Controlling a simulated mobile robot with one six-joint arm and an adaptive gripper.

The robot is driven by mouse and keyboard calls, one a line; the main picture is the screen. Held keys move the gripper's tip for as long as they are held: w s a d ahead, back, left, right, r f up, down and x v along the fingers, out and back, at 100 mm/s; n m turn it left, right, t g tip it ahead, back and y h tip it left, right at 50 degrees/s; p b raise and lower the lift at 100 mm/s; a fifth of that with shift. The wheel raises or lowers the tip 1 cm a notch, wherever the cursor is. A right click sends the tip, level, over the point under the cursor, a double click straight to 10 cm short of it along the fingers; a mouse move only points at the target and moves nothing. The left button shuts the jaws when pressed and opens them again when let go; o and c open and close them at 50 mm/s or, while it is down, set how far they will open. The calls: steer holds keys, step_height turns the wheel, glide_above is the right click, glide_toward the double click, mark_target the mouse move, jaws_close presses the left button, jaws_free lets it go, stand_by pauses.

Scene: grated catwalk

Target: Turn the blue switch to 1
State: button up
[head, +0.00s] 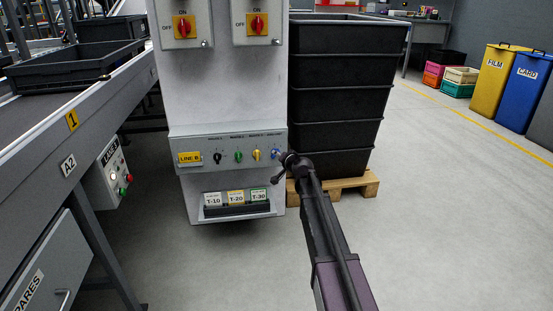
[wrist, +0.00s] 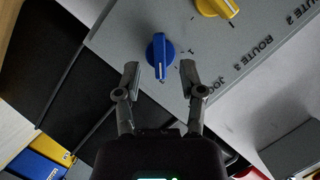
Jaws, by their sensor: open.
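The blue switch (wrist: 160,52) is a round knob with a grip bar and a white pointer line, at the upper middle of the wrist view. The line points down in that picture, towards my gripper. My gripper (wrist: 159,72) is open, with one finger on each side of the knob's lower part.
A yellow knob (wrist: 216,8) sits close beside the blue one. A green knob (head: 239,156) and a black knob (head: 217,157) are further left. Stacked black crates (head: 340,105) on a pallet (head: 345,186) stand right of the cabinet. A conveyor (head: 85,100) runs along the left.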

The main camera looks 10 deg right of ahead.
steer(key=shift+x, duration=1.2)
jaws_close()
